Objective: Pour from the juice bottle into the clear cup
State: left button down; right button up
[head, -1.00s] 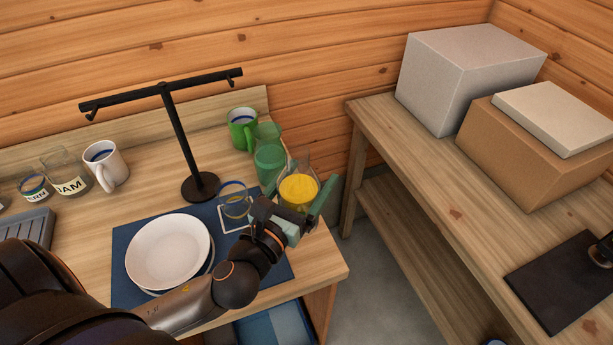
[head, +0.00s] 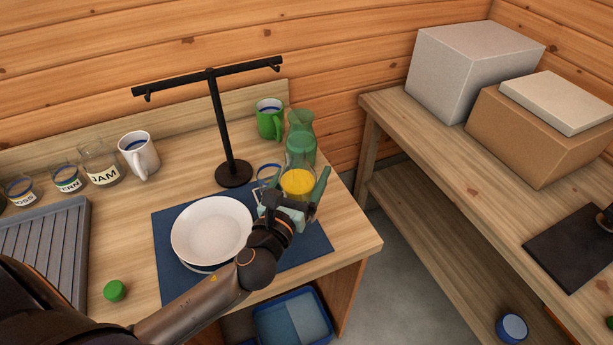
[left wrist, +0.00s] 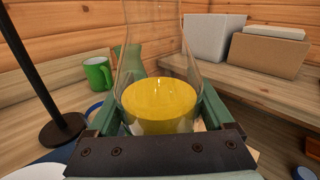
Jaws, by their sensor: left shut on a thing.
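The juice bottle (head: 298,184) is clear glass with yellow juice in its lower part. My left gripper (head: 293,206) is shut around it, and the bottle stands roughly upright between the fingers. In the left wrist view the bottle (left wrist: 160,100) fills the middle between the green fingers. I cannot tell whether its base touches the table. The clear cup (head: 266,172), with a blue rim, stands just left of the bottle on the blue mat (head: 312,243). It is partly hidden by my gripper. My right gripper is not in view.
A green glass carafe (head: 301,122) and green mug (head: 269,121) stand behind the bottle. A black stand (head: 222,130) rises behind the cup. White plates (head: 211,230) lie left of my gripper. A white mug (head: 139,155) and labelled jars, one JAM (head: 100,165), stand at back left.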

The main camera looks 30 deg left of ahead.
pick_arm(q)
jog(key=w+f+n+y, duration=0.1)
jog(key=w+f, duration=0.2)
jog(key=w, duration=0.3)
jog(key=shift+a+f+n, duration=0.3)
jog(key=shift+a+f, duration=0.05)
jog(key=shift+a, duration=0.1)
jog(key=shift+s, duration=0.1)
jog(key=shift+d+f+n+g+h+p, duration=0.15)
jog(key=shift+d+f+n+g+h, duration=0.2)
jog(key=shift+n, duration=1.25)
jog(key=shift+d+f+n+g+h+p, duration=0.1)
jog(key=shift+d+f+n, duration=0.3)
jog(key=shift+n, duration=1.2)
jog(key=shift+d+f+n+g+h+p, duration=0.15)
jog(key=shift+d+f+n+g+h, duration=0.2)
jog(key=shift+n, duration=1.25)
jog(key=shift+r+p, duration=0.3)
jog(key=shift+d+r+n+h, duration=0.15)
jog(key=shift+r+n+h, duration=0.1)
jog(key=shift+r+n, duration=0.7)
jog(key=shift+d+r+n+h, duration=0.2)
jog(key=shift+r+n, duration=0.4)
jog(key=shift+n, duration=0.65)
